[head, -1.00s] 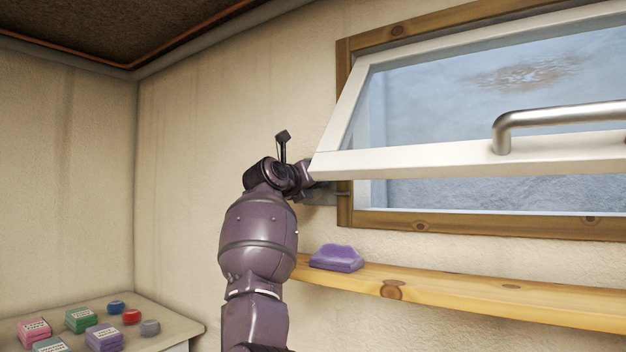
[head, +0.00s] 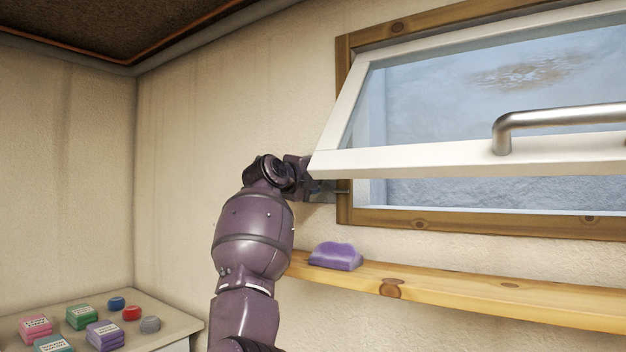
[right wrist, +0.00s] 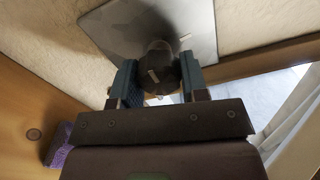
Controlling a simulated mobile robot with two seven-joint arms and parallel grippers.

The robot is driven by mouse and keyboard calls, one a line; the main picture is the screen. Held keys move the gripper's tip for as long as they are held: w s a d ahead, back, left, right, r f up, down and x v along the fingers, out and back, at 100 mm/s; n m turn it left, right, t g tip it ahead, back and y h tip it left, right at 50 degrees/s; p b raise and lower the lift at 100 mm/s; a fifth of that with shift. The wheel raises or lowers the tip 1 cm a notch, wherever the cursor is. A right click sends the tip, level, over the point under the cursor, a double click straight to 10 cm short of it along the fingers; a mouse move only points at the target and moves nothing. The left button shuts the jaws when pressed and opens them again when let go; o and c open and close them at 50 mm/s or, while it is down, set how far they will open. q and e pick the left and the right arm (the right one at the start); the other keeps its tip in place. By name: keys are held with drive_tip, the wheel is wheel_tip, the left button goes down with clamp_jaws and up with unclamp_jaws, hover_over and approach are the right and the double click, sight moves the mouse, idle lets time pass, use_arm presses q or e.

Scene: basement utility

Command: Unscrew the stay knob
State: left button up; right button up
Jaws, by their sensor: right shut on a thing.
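The stay knob (right wrist: 163,76) is dark and round with a pale mark on its face, on a grey metal plate (right wrist: 150,28) against the wall. My right gripper (right wrist: 160,82) is shut on it, one blue-grey finger on each side in the right wrist view. In the head view my right arm reaches up to the lower left corner of the white window sash (head: 400,163). There the sash and my wrist hide the knob, and only part of the metal plate (head: 328,188) shows. The sash is tilted open into the room. My left gripper is not in view.
A wooden shelf (head: 450,290) runs below the window, with a purple sponge-like block (head: 336,256) near its left end. A steel handle (head: 560,117) sticks out from the sash. A table (head: 175,325) at lower left holds several small coloured items.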

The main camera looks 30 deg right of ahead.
drive_tip(key=shift+n, duration=1.5)
drive_tip(key=shift+r, duration=0.1)
drive_tip(key=o, duration=0.9)
drive_tip(key=shift+a, duration=0.1)
